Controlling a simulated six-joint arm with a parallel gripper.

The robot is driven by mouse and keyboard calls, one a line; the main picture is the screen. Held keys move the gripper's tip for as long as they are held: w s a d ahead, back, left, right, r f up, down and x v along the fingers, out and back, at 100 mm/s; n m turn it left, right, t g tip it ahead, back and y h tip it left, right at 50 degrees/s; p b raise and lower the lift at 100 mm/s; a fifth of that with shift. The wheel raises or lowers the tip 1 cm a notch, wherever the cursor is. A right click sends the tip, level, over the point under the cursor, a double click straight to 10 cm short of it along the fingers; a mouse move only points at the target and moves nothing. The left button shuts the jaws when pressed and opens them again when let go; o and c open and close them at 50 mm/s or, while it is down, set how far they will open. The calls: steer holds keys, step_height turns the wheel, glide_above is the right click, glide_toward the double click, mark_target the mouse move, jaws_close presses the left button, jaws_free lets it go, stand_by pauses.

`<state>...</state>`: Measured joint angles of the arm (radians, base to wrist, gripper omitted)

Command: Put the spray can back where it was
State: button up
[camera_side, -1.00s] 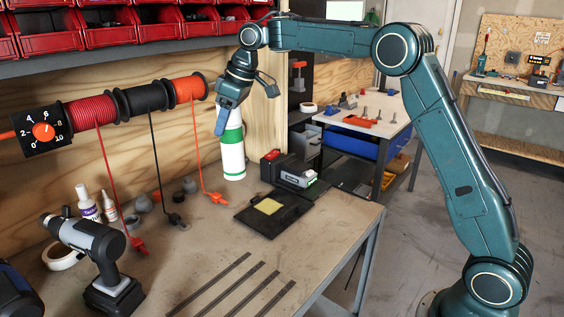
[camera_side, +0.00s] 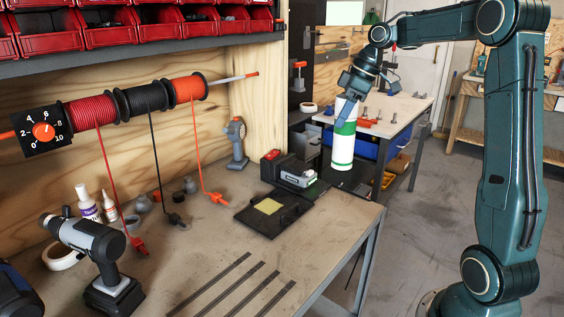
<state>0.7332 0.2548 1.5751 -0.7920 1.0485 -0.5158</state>
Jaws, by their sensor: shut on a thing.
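The spray can (camera_side: 343,147) is white with green bands. It is upright with a slight tilt. My gripper (camera_side: 347,108) is shut on the upper part of the can and holds it in the air. The gripper's fingers cover part of the can's top.
A black charger (camera_side: 290,172) and a black tray with a yellow square (camera_side: 268,207) sit on the bench's right part. A grey tool (camera_side: 236,143) stands by the back wall. A drill (camera_side: 95,255) stands at front left. Cable spools (camera_side: 145,98) hang above.

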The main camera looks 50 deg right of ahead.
steer(key=shift+s+d, duration=0.3)
steer(key=shift+s, duration=0.35)
steer(key=shift+s+d, duration=0.25)
steer(key=shift+s, duration=0.4)
steer(key=shift+f, duration=0.1)
step_height(320, 180, down, 20)
stand_by(0.4)
steer(key=o, duration=1.5)
steer(key=shift+f, duration=0.1)
steer(key=v, duration=1.2)
